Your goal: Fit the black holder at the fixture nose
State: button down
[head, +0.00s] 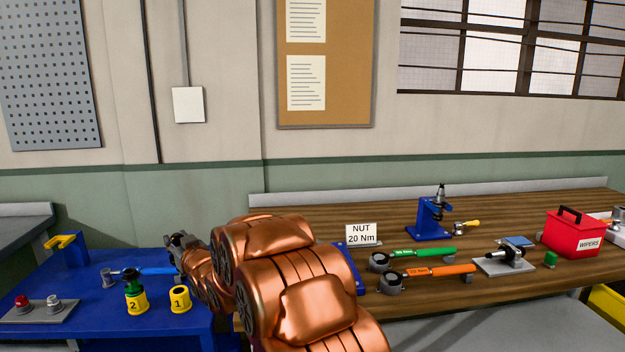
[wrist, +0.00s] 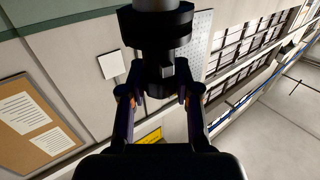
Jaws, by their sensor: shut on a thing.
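My gripper (wrist: 160,92) is shut on a black holder (wrist: 155,30), a stepped round body with a wide collar, which fills the top middle of the wrist view. In the head view my gripper (head: 178,243) is at the left end of my copper arm, above the blue table, and the holder cannot be made out clearly there. A blue fixture (head: 430,222) stands on the wooden bench with a dark tapered tool upright in it. A grey plate (head: 500,266) to its right carries another black part lying sideways. I cannot tell which one has the nose.
The blue table (head: 75,322) holds a blue-handled wrench (head: 150,271), yellow cups 2 (head: 136,303) and 1 (head: 181,300), and a knob plate (head: 38,311). The bench has green (head: 425,252) and orange (head: 440,271) wrenches, a NUT sign (head: 361,234) and a red wipers box (head: 572,236).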

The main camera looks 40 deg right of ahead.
jog(key=s+d+r+m+h+p, duration=0.1)
jog(key=s+d, duration=0.4)
jog(key=d, duration=0.5)
jog(key=s+d+r+h+p, duration=0.1)
jog(key=s+d+r+p, duration=0.2)
jog(key=s+d+r, duration=0.3)
jog(key=s+d+r+m+h+p, duration=0.1)
jog(key=s+d+r, duration=0.3)
jog(key=d, duration=1.2)
jog(key=shift+s+d+r+m+g+h+p, duration=0.25)
jog(key=shift+s+h+p, duration=0.25)
jog(key=shift+s+p, duration=0.4)
jog(key=shift+s+r+p, duration=0.1)
jog(key=shift+s+p, duration=0.1)
jog(key=shift+p, duration=0.3)
